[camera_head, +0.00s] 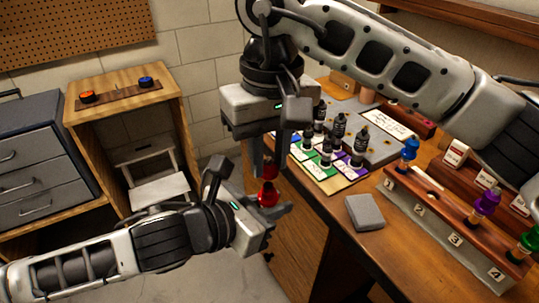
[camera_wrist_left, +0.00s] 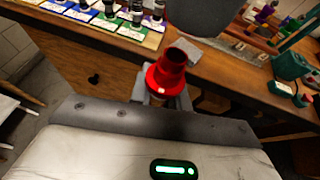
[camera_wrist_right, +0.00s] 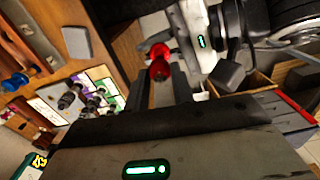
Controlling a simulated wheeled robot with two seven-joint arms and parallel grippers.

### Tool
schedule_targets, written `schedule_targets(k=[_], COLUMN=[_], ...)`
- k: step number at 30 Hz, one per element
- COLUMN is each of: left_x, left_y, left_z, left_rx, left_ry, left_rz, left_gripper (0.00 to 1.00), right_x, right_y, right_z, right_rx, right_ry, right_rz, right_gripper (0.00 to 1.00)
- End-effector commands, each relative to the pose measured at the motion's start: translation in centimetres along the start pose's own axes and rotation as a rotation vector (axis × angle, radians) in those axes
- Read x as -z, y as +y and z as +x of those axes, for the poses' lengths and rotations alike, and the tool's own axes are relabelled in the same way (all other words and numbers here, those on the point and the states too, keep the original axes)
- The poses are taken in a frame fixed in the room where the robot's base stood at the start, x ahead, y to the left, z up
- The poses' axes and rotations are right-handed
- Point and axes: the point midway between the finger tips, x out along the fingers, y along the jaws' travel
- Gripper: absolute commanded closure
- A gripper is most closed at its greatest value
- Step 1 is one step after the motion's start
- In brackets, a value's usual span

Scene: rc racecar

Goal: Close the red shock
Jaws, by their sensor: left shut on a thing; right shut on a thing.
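The red shock (camera_head: 267,194) is in the air beside the workbench, with red parts at both grippers. My left gripper (camera_head: 272,212) is shut on the lower, flared red part; the left wrist view shows this part (camera_wrist_left: 166,76) upright with a dark round opening on top. My right gripper (camera_head: 268,167) points down from above and is shut on an upper red part (camera_wrist_right: 160,69). In the right wrist view the lower red part (camera_wrist_right: 158,50) shows just beyond it, nearly in line. I cannot tell whether the two parts touch.
The workbench (camera_head: 330,195) has several black bottles (camera_head: 360,145) on coloured cards, a grey block (camera_head: 364,212) and a numbered wooden rack (camera_head: 440,220) with blue, purple and green shocks. A wooden stand (camera_head: 120,85) with red and blue buttons and a step stool (camera_head: 155,185) stand left.

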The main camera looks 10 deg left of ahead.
Motion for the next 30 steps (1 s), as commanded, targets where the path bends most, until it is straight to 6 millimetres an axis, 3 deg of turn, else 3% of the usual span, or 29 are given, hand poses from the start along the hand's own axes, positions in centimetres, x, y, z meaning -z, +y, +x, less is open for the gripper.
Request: schedule_targets(k=[10, 30], left_x=[0.0, 0.0], left_y=[0.0, 0.0], left_z=[0.0, 0.0], left_rx=[0.0, 0.0], left_ry=[-0.001, -0.001], left_rz=[0.0, 0.0], left_gripper=[1.0, 1.0], right_x=[0.0, 0.0], right_y=[0.0, 0.0], right_z=[1.7, 2.0], right_rx=[-0.002, -0.001], right_ry=[0.0, 0.0], right_rz=[0.002, 0.001], right_gripper=[0.97, 0.97])
